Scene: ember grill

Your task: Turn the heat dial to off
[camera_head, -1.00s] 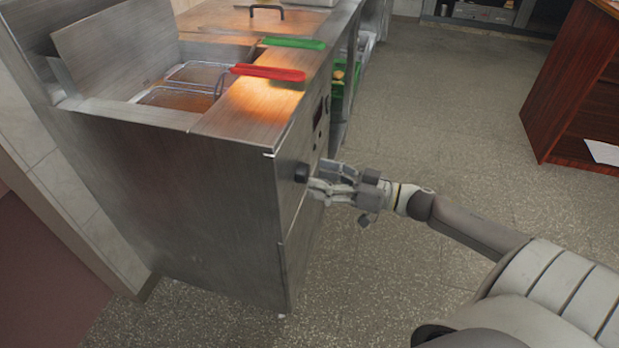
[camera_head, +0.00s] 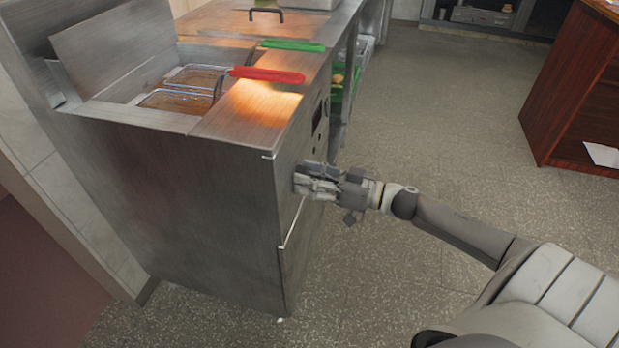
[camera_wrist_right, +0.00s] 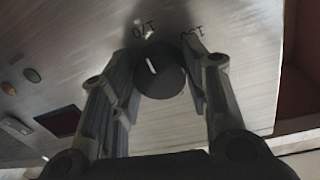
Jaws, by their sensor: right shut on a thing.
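The heat dial (camera_wrist_right: 160,70) is a round black knob with a white pointer line on the fryer's steel front panel. In the right wrist view the numbers 170 and a partly covered one show beside it, upside down. My right gripper (camera_wrist_right: 158,78) has a finger on each side of the dial and is shut on it. In the head view my right gripper (camera_head: 300,183) is against the fryer front and hides the dial. The fryer (camera_head: 190,200) is a steel cabinet with oil wells on top. My left gripper is not in view.
Red (camera_head: 267,75) and green (camera_head: 293,46) basket handles stick out over the fryer's top front edge. A dark display (camera_wrist_right: 62,120) and small green and orange buttons sit on the panel. The floor (camera_head: 430,150) in front is clear. A wooden cabinet (camera_head: 575,90) stands at the right.

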